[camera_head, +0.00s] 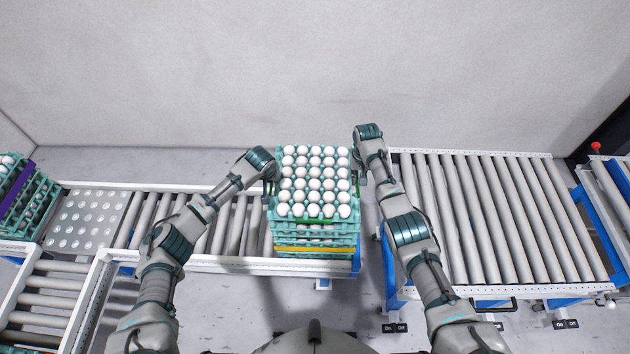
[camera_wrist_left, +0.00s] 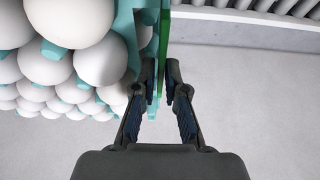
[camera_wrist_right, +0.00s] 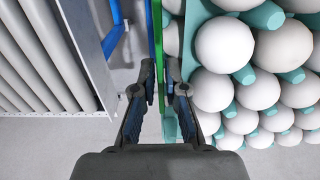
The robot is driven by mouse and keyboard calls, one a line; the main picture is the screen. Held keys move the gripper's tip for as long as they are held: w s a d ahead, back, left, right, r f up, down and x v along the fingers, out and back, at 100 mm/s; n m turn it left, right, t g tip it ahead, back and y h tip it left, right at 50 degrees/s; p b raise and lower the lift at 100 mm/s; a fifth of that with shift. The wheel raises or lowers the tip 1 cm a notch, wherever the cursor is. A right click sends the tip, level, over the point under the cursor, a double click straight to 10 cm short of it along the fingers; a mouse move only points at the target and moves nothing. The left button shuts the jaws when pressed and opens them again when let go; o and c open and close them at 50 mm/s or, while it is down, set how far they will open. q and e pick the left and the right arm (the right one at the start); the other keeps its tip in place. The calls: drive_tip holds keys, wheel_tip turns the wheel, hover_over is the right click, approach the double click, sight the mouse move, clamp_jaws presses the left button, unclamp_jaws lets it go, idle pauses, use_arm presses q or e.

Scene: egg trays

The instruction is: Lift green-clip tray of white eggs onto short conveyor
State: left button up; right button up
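The green-clip tray (camera_head: 300,219) of white eggs is at the top of a stack on the roller conveyor in the middle of the head view. The tray is teal, with a green strip along its near edge. My left gripper (camera_head: 270,174) is at its left side, and my right gripper (camera_head: 360,174) is at its right side. I cannot tell whether the tray is raised off the stack.
A yellow-clip tray (camera_head: 310,249) is lower in the stack. A wide, short roller conveyor (camera_head: 500,215) stands to the right, its rollers empty, with a gap between. At far left is another egg stack (camera_head: 32,205) with a purple strip. A wall (camera_head: 320,70) is behind.

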use_arm(q)
drive_tip(key=shift+w+f, duration=0.1)
drive_tip(key=shift+f, duration=0.2)
use_arm(e)
drive_tip(key=shift+f, duration=0.4)
use_arm(q)
drive_tip(key=shift+a, duration=0.1)
use_arm(e)
drive_tip(key=shift+s+a, duration=0.1)
use_arm(q)
clamp_jaws()
use_arm(e)
clamp_jaws()
